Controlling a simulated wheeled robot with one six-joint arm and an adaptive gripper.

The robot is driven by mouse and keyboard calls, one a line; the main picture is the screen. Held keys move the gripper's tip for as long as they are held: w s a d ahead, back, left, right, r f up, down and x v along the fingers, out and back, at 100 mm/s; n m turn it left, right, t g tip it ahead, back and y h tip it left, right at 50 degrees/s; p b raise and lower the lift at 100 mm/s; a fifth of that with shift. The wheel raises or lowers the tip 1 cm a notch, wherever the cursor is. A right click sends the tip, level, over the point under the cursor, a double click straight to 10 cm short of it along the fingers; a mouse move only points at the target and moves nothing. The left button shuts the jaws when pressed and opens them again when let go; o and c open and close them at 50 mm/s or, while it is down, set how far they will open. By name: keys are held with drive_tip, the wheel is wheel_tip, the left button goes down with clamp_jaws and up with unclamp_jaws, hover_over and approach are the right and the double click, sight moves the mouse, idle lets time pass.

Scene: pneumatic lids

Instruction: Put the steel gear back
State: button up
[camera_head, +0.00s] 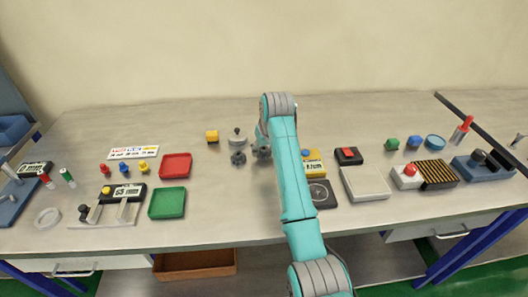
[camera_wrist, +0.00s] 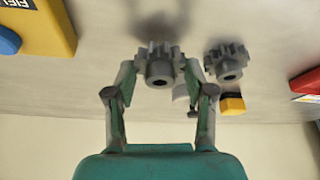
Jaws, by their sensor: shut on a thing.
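My gripper (camera_wrist: 160,68) is shut on a grey toothed steel gear (camera_wrist: 160,64), with one finger on each side of it. In the head view my arm covers most of the gripper, and part of the held gear (camera_head: 262,152) shows just left of the arm. A second grey gear (camera_wrist: 229,62) stands beside the held one, apart from it, and also shows in the head view (camera_head: 238,158). Whether the held gear touches the table is hard to tell. No clearly empty place for a gear is visible.
A lidded grey pot (camera_head: 237,137) and a yellow block (camera_head: 212,136) stand behind the gears. A yellow device (camera_head: 315,160) and a dark dial plate (camera_head: 323,194) are right of my arm. Red (camera_head: 175,166) and green (camera_head: 167,202) trays lie left. The table (camera_head: 240,205) in front is clear.

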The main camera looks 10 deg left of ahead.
drive_tip(key=shift+f, duration=0.6)
drive_tip(key=shift+f, duration=0.1)
drive_tip(key=o, duration=1.5)
drive_tip(key=v, duration=1.2)
